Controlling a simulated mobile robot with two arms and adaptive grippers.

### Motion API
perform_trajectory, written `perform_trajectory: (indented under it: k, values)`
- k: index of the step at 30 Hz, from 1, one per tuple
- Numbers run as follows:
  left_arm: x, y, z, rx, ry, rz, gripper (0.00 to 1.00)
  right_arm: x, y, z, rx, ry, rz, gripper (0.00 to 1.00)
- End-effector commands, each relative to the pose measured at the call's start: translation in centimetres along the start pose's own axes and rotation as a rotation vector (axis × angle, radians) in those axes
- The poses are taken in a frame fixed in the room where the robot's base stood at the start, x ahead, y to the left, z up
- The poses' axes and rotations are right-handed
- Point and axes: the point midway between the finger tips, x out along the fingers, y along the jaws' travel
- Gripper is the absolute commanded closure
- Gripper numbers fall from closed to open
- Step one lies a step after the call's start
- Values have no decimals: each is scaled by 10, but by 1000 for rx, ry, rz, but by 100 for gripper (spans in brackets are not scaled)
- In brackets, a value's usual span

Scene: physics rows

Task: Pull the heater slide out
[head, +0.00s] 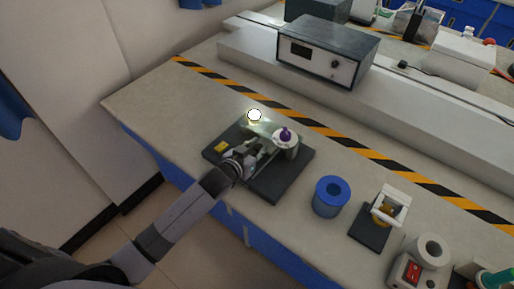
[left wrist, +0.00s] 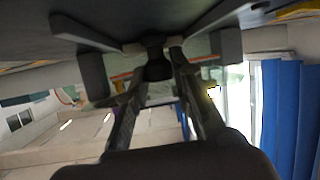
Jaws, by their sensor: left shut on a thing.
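A dark flat base plate (head: 283,186) lies on the bench and carries the heater rig. My left gripper (head: 251,157) reaches low over the plate, left of the cylinder. In the left wrist view its two fingers (left wrist: 157,58) close on a small dark knob (left wrist: 158,70), which looks like the handle of the heater slide. The fingers hide most of the slide in the head view. My right gripper is not in view.
A grey instrument box (head: 328,52) sits on the raised shelf behind the striped tape (head: 350,147). The bench at the left is clear.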

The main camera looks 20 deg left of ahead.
Motion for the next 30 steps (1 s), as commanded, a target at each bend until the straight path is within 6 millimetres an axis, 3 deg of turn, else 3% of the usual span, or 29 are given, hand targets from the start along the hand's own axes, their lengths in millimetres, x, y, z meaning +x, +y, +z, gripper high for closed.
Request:
perform_trajectory:
  k: [8, 20, 30]
  values:
    - [-4, 0, 1, -2, -2, 2, 100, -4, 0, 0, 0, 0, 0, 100]
    - [-64, -10, 25, -3, -4, 1, 100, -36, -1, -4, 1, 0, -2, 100]
    - [-68, -11, 29, -1, -2, 1, 100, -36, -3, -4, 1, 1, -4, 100]
